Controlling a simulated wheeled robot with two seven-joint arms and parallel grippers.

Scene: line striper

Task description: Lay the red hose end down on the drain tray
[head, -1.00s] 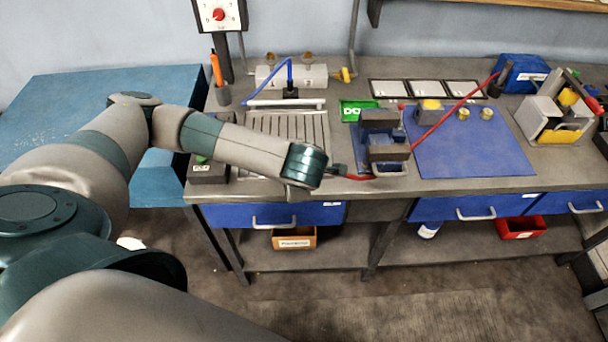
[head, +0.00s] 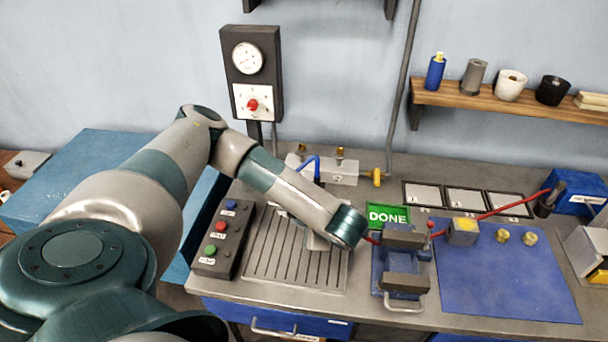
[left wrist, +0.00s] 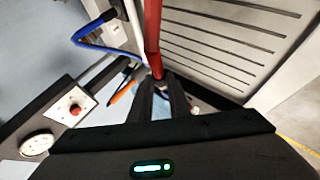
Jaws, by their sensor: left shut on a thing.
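The red hose (head: 490,214) runs left from a black holder, passes behind the vise and shows again beside my left wrist. The drain tray (head: 270,262) is a grey slotted plate on the bench, left of the vise. My left wrist is over the tray's right side and hides the fingers in the head view. In the left wrist view, my left gripper (left wrist: 162,92) is shut on the red hose (left wrist: 152,38). The slotted tray (left wrist: 235,50) lies right of the hose there. I cannot tell whether the hose touches it. My right gripper is out of view.
The vise (head: 400,262) stands close right of the tray. A button box (head: 222,240) flanks its left. A green DONE sign (head: 388,216) and a valve block with a blue hose (head: 330,170) are behind. A blue mat (head: 500,275) lies right.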

